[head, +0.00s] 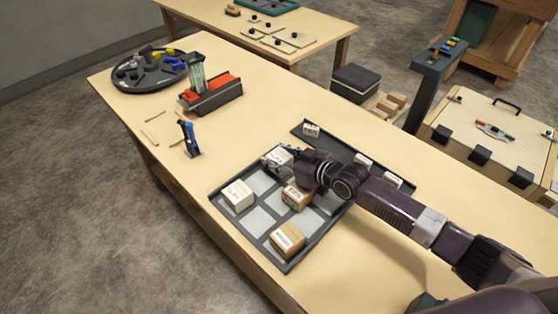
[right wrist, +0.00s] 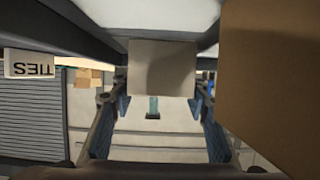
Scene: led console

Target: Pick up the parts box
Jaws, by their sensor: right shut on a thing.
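My right gripper (head: 276,162) reaches over a dark divided tray (head: 240,237) on the wooden table. It is shut on a small pale box, taken as the parts box (head: 281,154), at the tray's far side; its label is too small to read. In the right wrist view the box (right wrist: 162,68) sits between the two fingers (right wrist: 160,112), its plain side towards the camera. I cannot tell whether it is lifted off the tray. My left gripper is not in view.
In the tray, a pale box (head: 237,195), a brown box (head: 297,196) close beside the gripper, and another brown box (head: 287,240) stand near. A dark rack (head: 311,142) holds several small labelled boxes behind.

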